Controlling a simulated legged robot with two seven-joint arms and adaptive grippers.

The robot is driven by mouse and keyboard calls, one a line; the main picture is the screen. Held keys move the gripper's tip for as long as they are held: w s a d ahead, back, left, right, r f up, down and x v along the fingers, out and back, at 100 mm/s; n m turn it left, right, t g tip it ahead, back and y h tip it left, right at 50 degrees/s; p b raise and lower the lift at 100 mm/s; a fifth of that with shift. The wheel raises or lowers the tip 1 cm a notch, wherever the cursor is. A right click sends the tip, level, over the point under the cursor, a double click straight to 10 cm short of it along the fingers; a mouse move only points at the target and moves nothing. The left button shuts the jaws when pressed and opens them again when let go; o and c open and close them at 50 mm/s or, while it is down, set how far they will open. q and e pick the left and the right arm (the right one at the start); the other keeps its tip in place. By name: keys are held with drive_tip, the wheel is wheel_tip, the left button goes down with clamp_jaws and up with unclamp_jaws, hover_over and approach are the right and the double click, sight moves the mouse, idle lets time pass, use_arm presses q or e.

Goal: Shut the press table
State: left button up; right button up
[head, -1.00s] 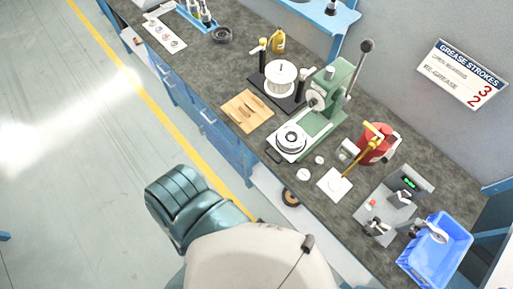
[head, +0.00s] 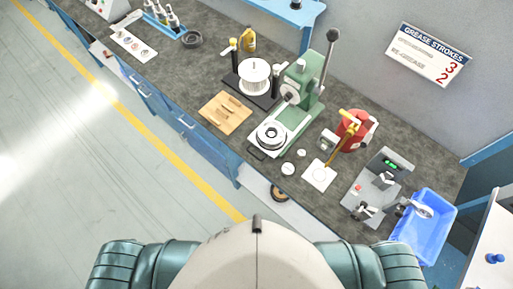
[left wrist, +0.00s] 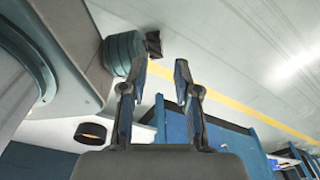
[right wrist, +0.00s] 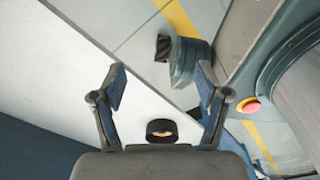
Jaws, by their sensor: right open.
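The green press (head: 304,88) with its long black-knobbed lever stands on the bench in the head view. Its white press table (head: 285,143) sticks out towards the bench's front edge, with a dark handle at its near end. A round ringed part (head: 270,134) sits on the table. My left gripper (left wrist: 160,75) is open and empty in the left wrist view, below the bench top. My right gripper (right wrist: 158,75) is open and empty in the right wrist view, apart from any object. Neither gripper shows in the head view.
A wooden board (head: 226,112) lies left of the press table. A white pad (head: 319,176), a red can (head: 353,130), a grey device with a green display (head: 380,182) and a blue bin (head: 424,225) stand to its right. Floor is open at left.

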drive_tip(key=shift+d, duration=0.3)
